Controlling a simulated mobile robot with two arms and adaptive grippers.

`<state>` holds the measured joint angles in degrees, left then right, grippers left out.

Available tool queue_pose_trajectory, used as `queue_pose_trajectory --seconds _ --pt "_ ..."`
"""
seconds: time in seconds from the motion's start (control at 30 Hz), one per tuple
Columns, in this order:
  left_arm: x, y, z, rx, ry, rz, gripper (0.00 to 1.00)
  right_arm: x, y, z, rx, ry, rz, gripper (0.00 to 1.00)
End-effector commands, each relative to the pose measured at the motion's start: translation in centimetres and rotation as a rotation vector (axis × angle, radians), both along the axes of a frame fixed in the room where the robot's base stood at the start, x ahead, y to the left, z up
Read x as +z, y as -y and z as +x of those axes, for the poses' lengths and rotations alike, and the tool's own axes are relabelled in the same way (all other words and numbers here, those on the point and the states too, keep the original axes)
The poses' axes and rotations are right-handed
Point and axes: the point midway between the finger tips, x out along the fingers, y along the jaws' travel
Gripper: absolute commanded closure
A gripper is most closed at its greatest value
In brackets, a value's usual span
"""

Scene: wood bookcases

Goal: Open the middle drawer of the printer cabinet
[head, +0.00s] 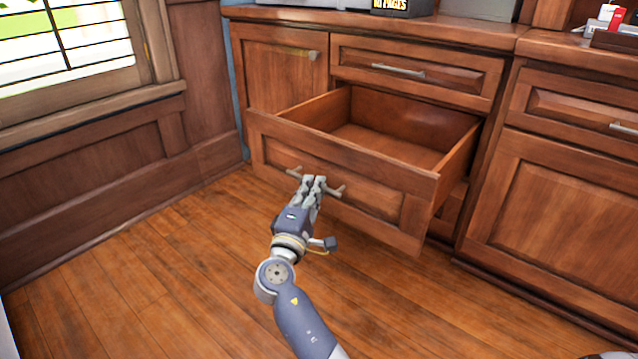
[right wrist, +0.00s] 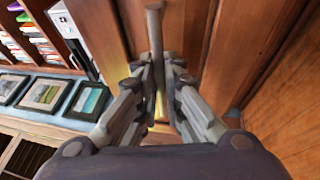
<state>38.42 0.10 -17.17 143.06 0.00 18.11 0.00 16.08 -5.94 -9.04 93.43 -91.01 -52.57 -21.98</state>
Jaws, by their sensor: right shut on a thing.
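The printer cabinet (head: 480,30) is brown wood and stands against the back wall. Its middle drawer (head: 345,175) is pulled well out, and its inside (head: 385,145) looks empty. The drawer's metal bar handle (head: 339,191) is on the front panel. My right gripper (head: 312,181) is shut on the middle of this handle. In the right wrist view the handle (right wrist: 155,45) runs between the two fingers (right wrist: 155,95). The upper drawer with its handle (head: 398,70) is shut. The bottom drawer (head: 447,215) is mostly hidden behind the open one. My left gripper is not in view.
A closed cabinet door (head: 285,75) is left of the upper drawer. Another cabinet (head: 555,190) stands on the right. A window (head: 65,45) and panelled wall are at the left. The wood floor (head: 150,270) in front is clear. Picture frames (right wrist: 45,95) show in the right wrist view.

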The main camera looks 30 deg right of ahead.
Motion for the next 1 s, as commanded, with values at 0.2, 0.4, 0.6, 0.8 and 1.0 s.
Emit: queue_pose_trajectory --seconds 0.2,0.4,0.6,0.8,1.0 --pt "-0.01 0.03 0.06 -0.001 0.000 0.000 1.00 -0.11 -0.41 -0.21 -0.001 -0.002 0.001 1.00" --pt "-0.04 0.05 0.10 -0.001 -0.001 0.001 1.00 -0.11 -0.44 -0.22 -0.001 -0.002 0.001 1.00" --pt "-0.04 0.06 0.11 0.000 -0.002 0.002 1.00 -0.11 -0.43 -0.22 -0.001 -0.002 0.001 0.78" --pt "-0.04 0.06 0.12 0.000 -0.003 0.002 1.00 -0.05 -0.43 -0.20 -0.001 -0.001 0.000 0.71" --pt "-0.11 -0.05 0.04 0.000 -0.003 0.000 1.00 -0.06 -0.56 -0.30 0.000 0.000 0.000 0.71"
